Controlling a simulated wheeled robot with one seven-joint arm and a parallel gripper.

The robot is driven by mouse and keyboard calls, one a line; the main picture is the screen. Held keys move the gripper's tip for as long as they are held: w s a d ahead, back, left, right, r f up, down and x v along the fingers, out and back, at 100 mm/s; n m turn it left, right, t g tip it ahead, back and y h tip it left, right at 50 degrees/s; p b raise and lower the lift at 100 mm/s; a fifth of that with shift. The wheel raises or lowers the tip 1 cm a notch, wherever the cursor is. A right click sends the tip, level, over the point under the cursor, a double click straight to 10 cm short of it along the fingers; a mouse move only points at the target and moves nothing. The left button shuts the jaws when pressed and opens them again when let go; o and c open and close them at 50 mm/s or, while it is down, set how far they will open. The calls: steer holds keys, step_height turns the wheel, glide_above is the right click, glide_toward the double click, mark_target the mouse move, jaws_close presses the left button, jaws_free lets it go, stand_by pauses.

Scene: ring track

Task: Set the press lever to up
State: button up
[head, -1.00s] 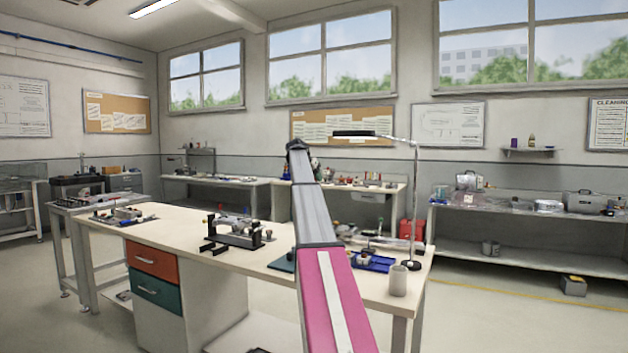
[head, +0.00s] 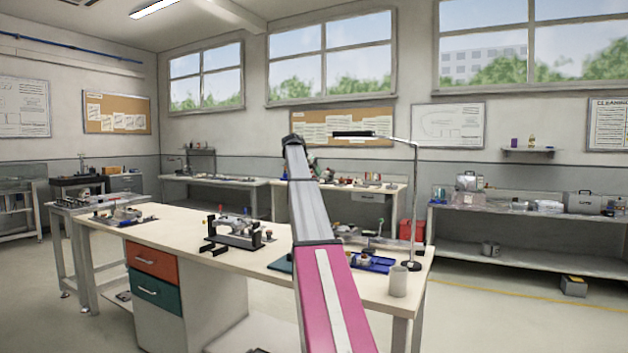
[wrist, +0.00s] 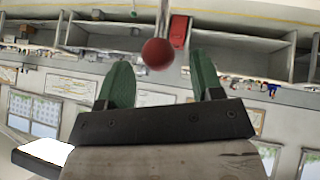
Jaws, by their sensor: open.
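In the wrist view, a red ball knob (wrist: 157,53), which looks like the press lever's end, appears between the two green fingertips of my gripper (wrist: 160,62). The fingers are spread apart, with a gap on each side of the knob. I cannot tell whether the knob is level with the fingers or beyond them. A thin pale rod shows above the knob in this upside-down view; whether it joins the knob is unclear. In the head view, my pink and grey arm reaches over the bench and hides the gripper. I cannot make out the press body or the lever's angle.
The long workbench (head: 180,240) holds a black-framed fixture (head: 237,231), a blue tray (head: 372,263), a grey cup (head: 398,281) and a tall desk lamp (head: 414,200) close to my arm's right. A red container (head: 410,232) stands behind it. Shelves line the back wall.

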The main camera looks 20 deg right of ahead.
steer(key=v, duration=0.7)
steer(key=shift+a+r, duration=0.15)
steer(key=shift+r, duration=0.1)
steer(key=shift+s, duration=0.1)
